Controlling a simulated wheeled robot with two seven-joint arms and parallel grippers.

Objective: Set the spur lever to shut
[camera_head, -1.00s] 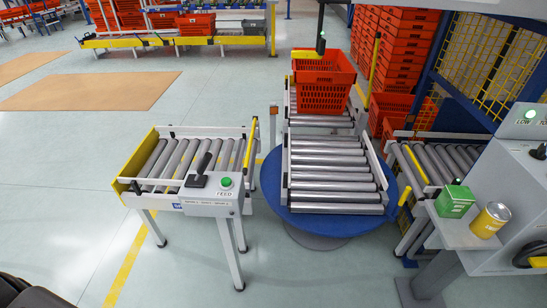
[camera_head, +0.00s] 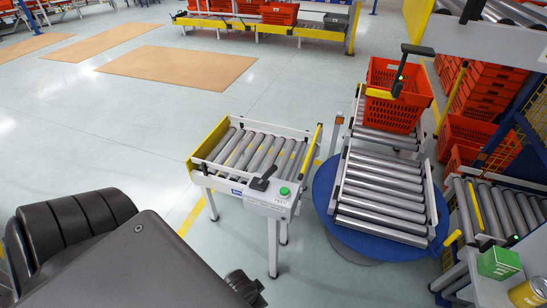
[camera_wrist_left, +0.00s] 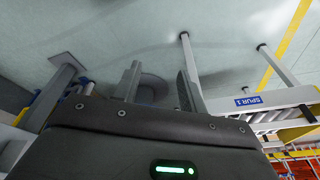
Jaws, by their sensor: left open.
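The spur lever (camera_head: 265,179) is a black handle on a dark plate. It sits on the front control box of the short roller conveyor (camera_head: 250,150), left of a green button (camera_head: 284,191), with its handle tilted up and right. My left arm reaches in from the lower left of the head view. My left gripper (camera_wrist_left: 158,75) shows in the wrist view with its two fingers apart and nothing between them. A blue SPUR 1 label (camera_wrist_left: 249,101) is right of the fingers there. The lever is not visible in the wrist view. My right gripper is not in view.
A roller section on a blue round turntable (camera_head: 322,200) stands right of the spur conveyor. An orange tote (camera_head: 398,98) sits behind it. A green box (camera_head: 498,262) and a yellow can (camera_head: 527,293) are at lower right. Floor left of the conveyor is open.

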